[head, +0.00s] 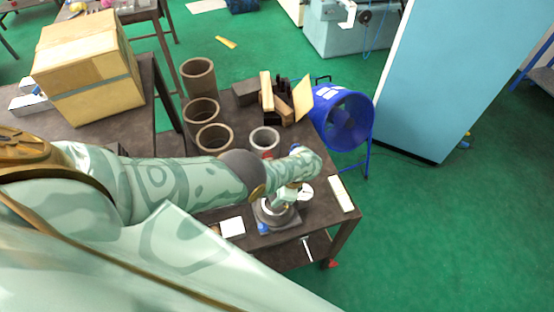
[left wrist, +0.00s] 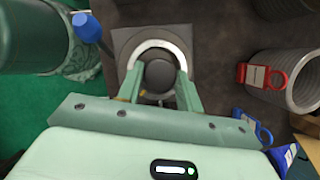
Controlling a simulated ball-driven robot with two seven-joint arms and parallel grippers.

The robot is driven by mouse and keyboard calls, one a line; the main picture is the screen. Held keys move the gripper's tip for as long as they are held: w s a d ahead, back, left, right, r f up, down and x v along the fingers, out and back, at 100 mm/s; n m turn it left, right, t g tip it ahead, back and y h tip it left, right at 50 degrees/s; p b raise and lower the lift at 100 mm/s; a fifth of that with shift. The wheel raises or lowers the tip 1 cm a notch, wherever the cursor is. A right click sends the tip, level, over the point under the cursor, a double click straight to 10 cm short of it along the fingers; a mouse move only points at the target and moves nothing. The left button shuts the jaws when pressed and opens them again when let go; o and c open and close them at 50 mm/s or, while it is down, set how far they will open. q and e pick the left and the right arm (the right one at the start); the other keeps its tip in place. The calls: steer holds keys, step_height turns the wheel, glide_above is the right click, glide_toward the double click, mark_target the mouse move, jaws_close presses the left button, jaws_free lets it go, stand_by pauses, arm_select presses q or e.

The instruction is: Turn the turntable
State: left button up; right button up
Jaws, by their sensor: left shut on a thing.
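The turntable is a small round metal chuck (head: 272,216) on a dark square base, near the front right of the workbench. In the left wrist view its pale ring (left wrist: 160,44) curves around a dark round centre. My left gripper (head: 284,197) reaches down over it from the left. In the left wrist view the gripper's fingers (left wrist: 159,84) lie on either side of the dark centre and are shut on the turntable. Contact points are partly hidden by the fingers. My right gripper is in neither view.
Brown pipe sections (head: 202,110) and a grey ring (head: 265,138) stand behind my arm. A blue fan (head: 343,118) stands beyond the bench's right side. Wooden blocks (head: 267,92) lie at the back. Red (left wrist: 262,76) and blue (left wrist: 252,125) tags lie right of the turntable.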

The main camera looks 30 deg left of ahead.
arm_select(q)
steer(key=o, duration=1)
steer(key=p+v, duration=1)
steer(key=v, duration=0.6)
steer(key=shift+r, duration=0.15)
